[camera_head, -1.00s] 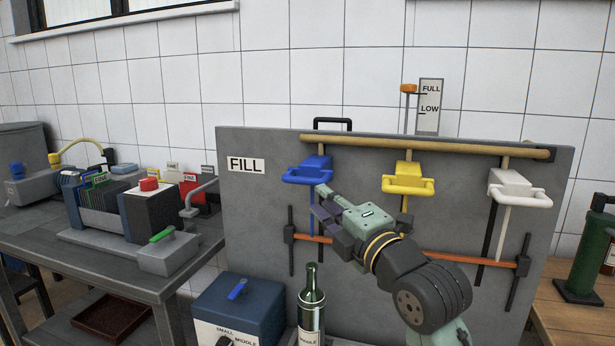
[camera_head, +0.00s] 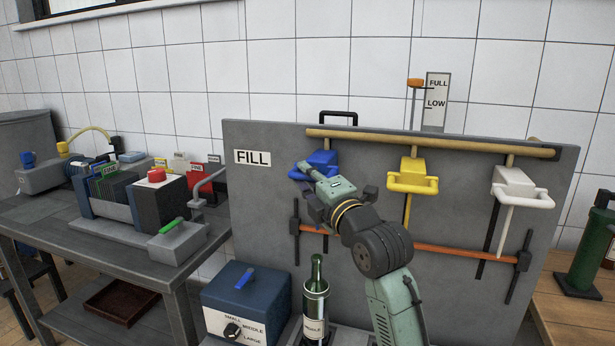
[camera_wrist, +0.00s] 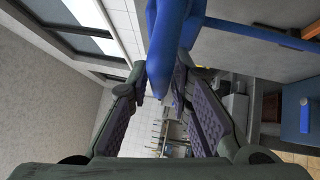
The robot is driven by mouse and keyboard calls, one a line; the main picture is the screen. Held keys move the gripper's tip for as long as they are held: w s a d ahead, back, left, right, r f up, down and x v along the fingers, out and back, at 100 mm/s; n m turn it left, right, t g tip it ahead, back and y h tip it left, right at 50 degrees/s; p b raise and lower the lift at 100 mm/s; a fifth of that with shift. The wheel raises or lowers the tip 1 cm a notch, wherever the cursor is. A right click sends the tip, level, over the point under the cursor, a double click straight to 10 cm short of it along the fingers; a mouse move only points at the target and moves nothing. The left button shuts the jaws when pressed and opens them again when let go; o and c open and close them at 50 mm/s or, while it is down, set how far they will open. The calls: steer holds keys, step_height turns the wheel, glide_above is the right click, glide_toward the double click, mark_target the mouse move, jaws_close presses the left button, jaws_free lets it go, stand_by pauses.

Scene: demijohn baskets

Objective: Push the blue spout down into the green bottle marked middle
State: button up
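The blue spout (camera_head: 322,160) hangs from the brass pipe at the left of the grey panel, its looped handle towards me. The green bottle (camera_head: 316,272) stands upright below it, with a pale label reading MIDDLE, partly cut off by the picture edge. My gripper (camera_head: 307,180) is at the blue handle. In the wrist view, the blue handle (camera_wrist: 160,50) lies between the tips of my gripper (camera_wrist: 160,80), whose fingers stand apart. Whether the pads touch it is unclear. My gripper hides part of the spout and its tube below.
A yellow spout (camera_head: 412,178) and a white spout (camera_head: 514,188) hang to the right. An orange bar (camera_head: 465,252) crosses the panel (camera_head: 265,200). A blue box (camera_head: 245,300) with a size dial stands left of the bottle. A cluttered bench (camera_head: 100,255) is further left.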

jaws_close()
stand_by(0.4)
step_height(320, 180, down, 18)
steer(key=b, duration=1.8)
steer(key=shift+r, duration=0.25)
steer(key=shift+o, duration=0.6)
jaws_free()
